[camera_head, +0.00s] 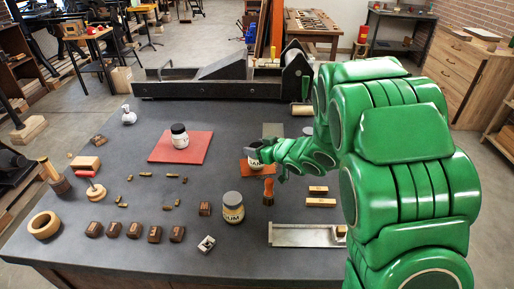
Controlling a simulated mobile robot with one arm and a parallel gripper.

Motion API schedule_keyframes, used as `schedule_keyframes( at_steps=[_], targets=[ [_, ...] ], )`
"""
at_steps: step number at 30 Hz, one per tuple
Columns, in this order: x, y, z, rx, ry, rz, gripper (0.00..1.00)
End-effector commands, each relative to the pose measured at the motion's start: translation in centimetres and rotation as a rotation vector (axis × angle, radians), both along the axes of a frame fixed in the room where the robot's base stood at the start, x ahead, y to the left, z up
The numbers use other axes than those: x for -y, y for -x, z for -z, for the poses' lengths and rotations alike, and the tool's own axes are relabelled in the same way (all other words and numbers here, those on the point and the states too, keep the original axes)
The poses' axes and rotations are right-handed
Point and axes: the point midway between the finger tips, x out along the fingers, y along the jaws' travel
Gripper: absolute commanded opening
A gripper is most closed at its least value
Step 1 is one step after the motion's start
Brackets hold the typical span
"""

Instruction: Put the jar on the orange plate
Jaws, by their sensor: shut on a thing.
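A white jar with dark lettering (253,150) is held at the end of my green arm. My gripper (264,154) is shut on it and partly hides it. The small orange plate (246,166) lies on the table just under this jar; I cannot tell whether the jar touches it. A second jar with a dark lid (179,136) stands upright on a larger red plate (164,152) to the left. A third jar with a grey lid (233,208) stands on the bare table in front of my gripper.
A wood-handled brush (268,191) stands close in front of the held jar. A metal tray (290,236) lies at the front right. Several brown blocks (155,234) line the front left. A long black press bed (190,88) spans the back.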

Motion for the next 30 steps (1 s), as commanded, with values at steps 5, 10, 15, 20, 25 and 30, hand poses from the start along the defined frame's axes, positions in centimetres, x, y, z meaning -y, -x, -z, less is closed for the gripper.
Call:
schedule_keyframes(
  at_steps=[5,10,15,20,25,30],
  targets=[
    [0.0,0.0,0.1,0.0,0.0,0.0,0.76],
    [0.0,0.0,0.1,0.0,0.0,0.0,0.84],
    [0.0,0.0,0.1,0.0,0.0,0.0,0.84],
    [0.4,0.3,-0.3,0.001,0.001,0.002,0.84],
    [1.7,1.6,-1.1,0.001,0.001,0.002,0.84],
    [3.2,3.1,-2.0,0.0,0.002,0.004,0.84]
  ],
)
